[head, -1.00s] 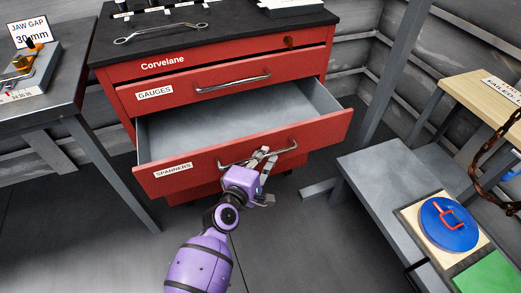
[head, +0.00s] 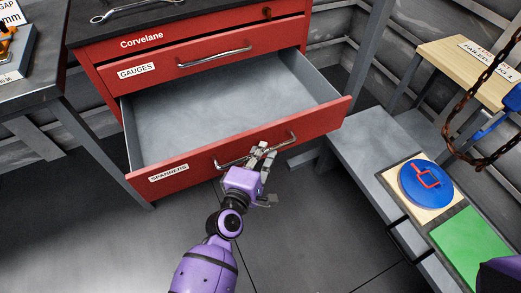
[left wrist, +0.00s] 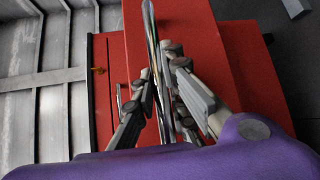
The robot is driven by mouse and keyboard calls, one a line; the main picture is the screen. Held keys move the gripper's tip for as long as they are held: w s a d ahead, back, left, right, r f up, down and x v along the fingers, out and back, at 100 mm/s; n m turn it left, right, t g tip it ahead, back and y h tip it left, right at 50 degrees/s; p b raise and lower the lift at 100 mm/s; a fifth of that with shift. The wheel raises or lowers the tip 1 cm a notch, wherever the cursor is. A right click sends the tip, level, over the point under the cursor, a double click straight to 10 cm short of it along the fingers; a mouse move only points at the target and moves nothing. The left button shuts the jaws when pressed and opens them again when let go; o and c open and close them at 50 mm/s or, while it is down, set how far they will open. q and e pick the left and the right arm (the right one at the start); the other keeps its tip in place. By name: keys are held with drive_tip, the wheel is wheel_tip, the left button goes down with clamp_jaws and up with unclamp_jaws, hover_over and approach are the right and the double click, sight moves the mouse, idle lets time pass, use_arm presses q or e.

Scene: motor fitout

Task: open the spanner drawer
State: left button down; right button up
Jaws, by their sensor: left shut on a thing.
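The spanner drawer (head: 305,137), labelled SPANNERS, is pulled well out of the red Corvelane cabinet (head: 95,52). Its grey inside is empty where I can see it. My left gripper (head: 262,158) is shut on the drawer's metal bar handle (head: 287,142), near the middle of the red front. In the left wrist view the gripper fingers (left wrist: 160,95) close around the handle (left wrist: 152,40), beside the red drawer front (left wrist: 205,50). My right gripper is not in view; a dark purple part of mine shows at the lower right.
The GAUGES drawer (head: 285,39) above is shut. A spanner (head: 130,9) lies on the cabinet top. At the right, a low grey bench (head: 365,140) holds a blue disc (head: 412,192) with a red handle and a green panel (head: 470,245). A grey table (head: 45,85) stands left. Floor in front is clear.

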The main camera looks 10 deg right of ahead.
use_arm(q)
drive_tip(key=c, duration=1.8)
unclamp_jaws()
drive_tip(key=shift+o, duration=0.2)
drive_tip(key=v, duration=1.2)
